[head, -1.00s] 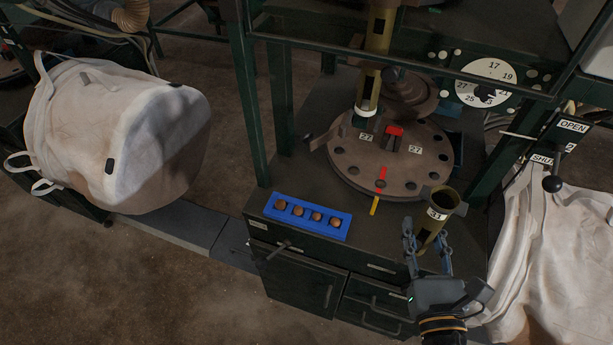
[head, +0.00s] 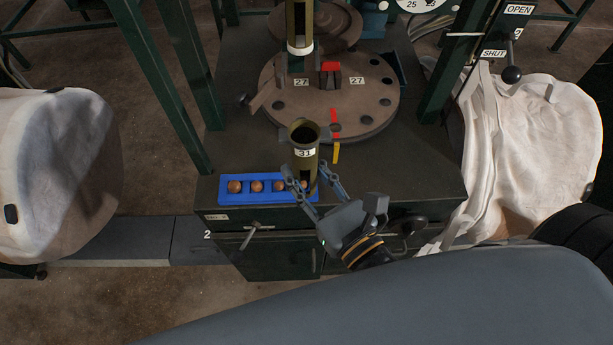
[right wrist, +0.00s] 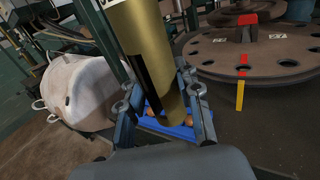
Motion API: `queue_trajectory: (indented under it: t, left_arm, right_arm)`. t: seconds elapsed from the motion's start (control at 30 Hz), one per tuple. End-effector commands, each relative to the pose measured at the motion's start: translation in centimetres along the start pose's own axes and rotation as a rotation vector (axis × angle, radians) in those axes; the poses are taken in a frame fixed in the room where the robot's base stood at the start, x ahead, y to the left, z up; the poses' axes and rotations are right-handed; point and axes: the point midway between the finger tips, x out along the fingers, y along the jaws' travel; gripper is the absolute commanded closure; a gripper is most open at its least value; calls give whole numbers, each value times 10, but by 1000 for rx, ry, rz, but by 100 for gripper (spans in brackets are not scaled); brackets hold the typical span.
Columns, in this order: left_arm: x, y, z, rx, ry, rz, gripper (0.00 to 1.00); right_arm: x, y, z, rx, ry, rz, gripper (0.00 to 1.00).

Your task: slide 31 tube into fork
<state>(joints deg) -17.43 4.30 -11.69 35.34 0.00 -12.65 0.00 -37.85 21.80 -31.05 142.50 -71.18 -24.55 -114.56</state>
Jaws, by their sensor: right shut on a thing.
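My right gripper (head: 312,188) is shut on the olive tube (head: 304,165), which carries a label 31 and stands nearly upright with its dark open top facing up. The tube also shows between the fingers in the right wrist view (right wrist: 150,60). In the head view it overlaps the right end of the blue tray and the front edge of the round plate; I cannot tell its exact height. A second olive tube (head: 299,22) with a white lower ring stands upright at the plate's back left. I cannot make out the fork for certain. My left gripper is not in view.
A round brown plate (head: 290,112) with holes, 27 labels and a red block (head: 331,68) sits on the dark cabinet top. A blue tray (head: 227,199) holds several brown balls. Green posts (head: 438,65) flank the cabinet. White bags (head: 540,150) hang on both sides.

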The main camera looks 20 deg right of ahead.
Motion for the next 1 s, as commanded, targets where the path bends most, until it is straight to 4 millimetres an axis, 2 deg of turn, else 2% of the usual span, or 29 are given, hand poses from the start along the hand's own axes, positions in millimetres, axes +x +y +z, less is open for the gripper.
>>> queue_trajectory:
  t: [0.2,1.0]
  left_arm:
    - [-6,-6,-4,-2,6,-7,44]
    - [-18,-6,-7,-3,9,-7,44]
  right_arm:
    - [10,-5,1,-1,-3,1,100]
    - [45,-26,-2,-1,-3,-1,100]
